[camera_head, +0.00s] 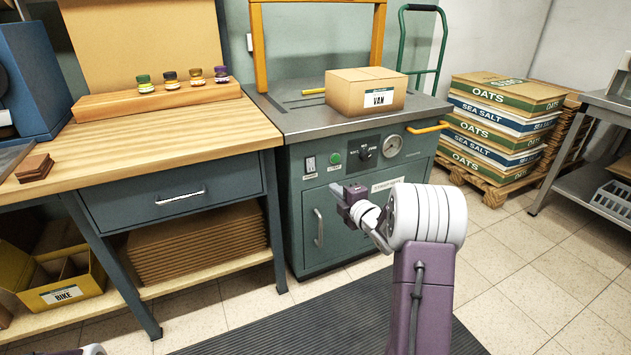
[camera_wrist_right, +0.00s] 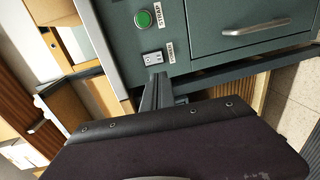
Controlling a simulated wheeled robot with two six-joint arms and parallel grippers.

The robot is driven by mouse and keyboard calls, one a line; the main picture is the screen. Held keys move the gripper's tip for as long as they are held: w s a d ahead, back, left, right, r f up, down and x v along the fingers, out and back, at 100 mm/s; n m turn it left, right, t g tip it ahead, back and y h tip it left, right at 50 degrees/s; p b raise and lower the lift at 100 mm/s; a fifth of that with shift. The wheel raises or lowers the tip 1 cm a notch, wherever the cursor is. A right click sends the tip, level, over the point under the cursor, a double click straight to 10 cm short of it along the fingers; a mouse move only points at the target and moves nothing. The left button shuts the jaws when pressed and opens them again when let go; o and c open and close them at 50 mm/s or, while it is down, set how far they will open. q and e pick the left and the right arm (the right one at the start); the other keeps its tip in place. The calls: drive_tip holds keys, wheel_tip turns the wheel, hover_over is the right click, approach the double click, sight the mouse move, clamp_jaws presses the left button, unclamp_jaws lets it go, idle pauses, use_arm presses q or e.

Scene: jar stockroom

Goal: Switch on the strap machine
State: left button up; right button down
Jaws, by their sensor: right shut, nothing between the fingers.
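The strap machine (camera_head: 345,125) is a green cabinet with a grey top and an orange arch. Its front panel has a small pale rocker switch (camera_head: 310,164), a green button (camera_head: 336,157), a dark rotary knob (camera_head: 364,152) and a round gauge (camera_head: 392,146). My right gripper (camera_head: 336,188) is shut and empty in front of the panel, below and right of the switch in the head view. In the right wrist view its fingers (camera_wrist_right: 157,88) point at the switch (camera_wrist_right: 152,58), just short of it or touching; I cannot tell which. The green button (camera_wrist_right: 143,19) is beside it. My left gripper is out of view.
A carton marked VAN (camera_head: 362,98) sits on the machine top. A wooden workbench (camera_head: 170,130) with several small jars stands to the left. A dark mat (camera_head: 340,318) covers the floor in front.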

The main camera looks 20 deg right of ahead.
drive_tip(key=b, duration=0.1)
approach(312, 170)
drive_tip(key=w, duration=0.4)
drive_tip(key=w+f, duration=0.1)
drive_tip(key=shift+w+a, duration=0.1)
drive_tip(key=shift+w, duration=0.3)
drive_tip(key=shift+w+r, duration=0.1)
drive_tip(key=shift+w, duration=0.4)
